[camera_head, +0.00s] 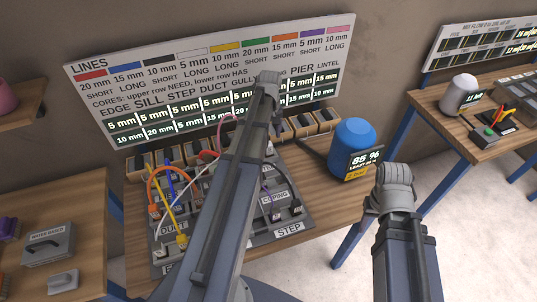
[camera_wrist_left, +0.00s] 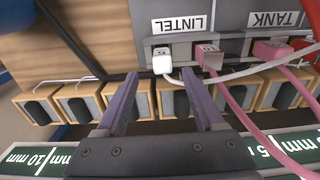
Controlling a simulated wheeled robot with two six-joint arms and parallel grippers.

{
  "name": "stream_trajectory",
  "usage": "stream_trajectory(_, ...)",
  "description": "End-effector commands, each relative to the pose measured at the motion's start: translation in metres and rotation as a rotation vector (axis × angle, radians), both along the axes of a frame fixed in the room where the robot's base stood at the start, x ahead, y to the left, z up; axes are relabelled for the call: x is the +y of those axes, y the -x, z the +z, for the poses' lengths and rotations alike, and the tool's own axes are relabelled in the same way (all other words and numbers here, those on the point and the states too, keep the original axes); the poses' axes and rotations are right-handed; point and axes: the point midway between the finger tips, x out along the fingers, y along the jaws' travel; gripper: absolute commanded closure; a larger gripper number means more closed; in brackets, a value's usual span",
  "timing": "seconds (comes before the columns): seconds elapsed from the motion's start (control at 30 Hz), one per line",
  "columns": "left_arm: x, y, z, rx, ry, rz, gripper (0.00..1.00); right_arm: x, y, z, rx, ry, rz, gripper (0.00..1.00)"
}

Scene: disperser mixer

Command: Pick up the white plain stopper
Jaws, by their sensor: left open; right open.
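A white plug-like piece (camera_wrist_left: 162,61) sits at the grey socket block below the LINTEL label in the left wrist view. A white cable runs close by it. I cannot make it out in the head view, where my left arm covers that part of the board. My left gripper (camera_wrist_left: 160,78) is open, with its two fingers apart on either side of the piece's line; nothing is held between them. In the head view the end of my left arm (camera_head: 268,82) is in front of the sign. My right gripper (camera_head: 395,178) is over the floor, right of the bench, away from the board.
Pink plugs (camera_wrist_left: 209,59) with cables sit just right of the white piece. A row of wooden boxes (camera_wrist_left: 165,101) stands beside the board. A blue-topped container (camera_head: 353,138) with a display stands at the bench's right. Coloured cables loop over the board's left side.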

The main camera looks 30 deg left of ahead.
Motion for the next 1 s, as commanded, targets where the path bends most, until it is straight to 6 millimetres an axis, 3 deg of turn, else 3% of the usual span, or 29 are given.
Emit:
stream_trajectory(0.27, 0.0, 0.001, -0.008, 0.0, 0.0, -0.001, 0.3, 0.0, 0.0, -0.008, 0.0, 0.0, 0.0, 0.5)
stream_trajectory(0.7, 0.001, 0.004, -0.054, 0.0, 0.0, -0.001, 0.3, 0.0, 0.0, -0.054, 0.0, 0.0, -0.001, 0.5)
stream_trajectory(1.0, 0.001, 0.004, -0.053, 0.0, 0.0, -0.001, 0.32, 0.0, 0.0, -0.053, 0.0, 0.0, -0.001, 0.5)
